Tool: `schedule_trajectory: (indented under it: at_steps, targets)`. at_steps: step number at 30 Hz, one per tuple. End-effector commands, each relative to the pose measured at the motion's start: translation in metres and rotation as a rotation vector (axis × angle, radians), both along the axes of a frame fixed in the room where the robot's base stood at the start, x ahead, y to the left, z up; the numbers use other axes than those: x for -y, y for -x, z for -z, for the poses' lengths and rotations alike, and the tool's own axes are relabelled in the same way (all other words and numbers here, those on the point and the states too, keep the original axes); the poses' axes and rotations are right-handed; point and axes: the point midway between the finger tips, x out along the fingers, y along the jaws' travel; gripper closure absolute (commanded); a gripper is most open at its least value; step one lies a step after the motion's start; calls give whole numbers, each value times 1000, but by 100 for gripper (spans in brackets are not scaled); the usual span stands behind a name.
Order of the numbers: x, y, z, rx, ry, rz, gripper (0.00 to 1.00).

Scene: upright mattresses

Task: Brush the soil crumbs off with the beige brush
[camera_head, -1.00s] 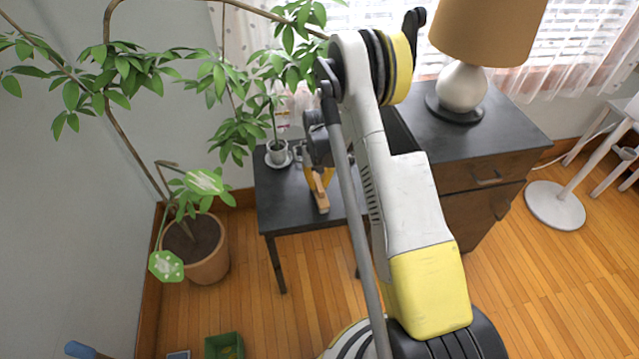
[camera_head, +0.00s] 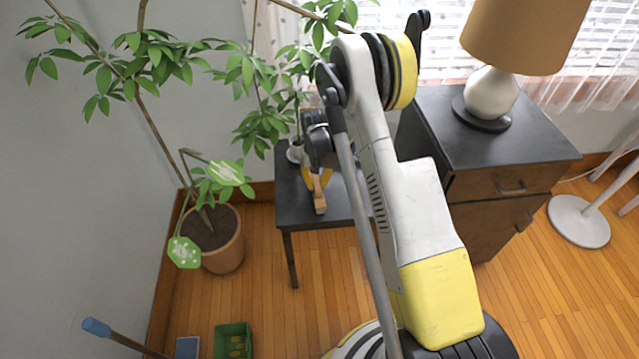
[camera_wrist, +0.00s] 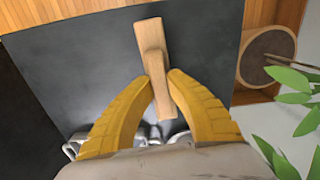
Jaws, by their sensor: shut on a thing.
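The beige brush (camera_head: 319,195) is a wooden bar with a short handle. In the wrist view the brush (camera_wrist: 153,40) lies between the yellow fingers of my gripper (camera_wrist: 160,82), which is shut on its handle. In the head view my gripper (camera_head: 316,172) is partly hidden by my arm. The brush is over the small dark side table (camera_head: 292,202), which also fills much of the wrist view (camera_wrist: 85,75). I cannot tell whether the brush touches the top. I cannot make out soil crumbs on the table.
A small plant in a white pot (camera_head: 295,152) stands at the table's back. A large plant in a terracotta pot (camera_head: 226,252) stands to the left. A dark-topped cabinet (camera_head: 500,145) with a lamp (camera_head: 492,93) is to the right. A green tray (camera_head: 233,328) lies on the floor.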

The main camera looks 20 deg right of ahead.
Motion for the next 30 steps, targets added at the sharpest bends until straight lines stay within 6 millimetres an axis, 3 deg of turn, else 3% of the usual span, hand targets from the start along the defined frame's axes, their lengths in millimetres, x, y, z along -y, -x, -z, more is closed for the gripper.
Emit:
schedule_trajectory:
  at_steps: [11,24,30]
  targets:
    - [0,0,-5,0,-1,-1,100]
    - [0,0,-53,0,0,0,100]
    - [0,0,-61,0,0,0,100]
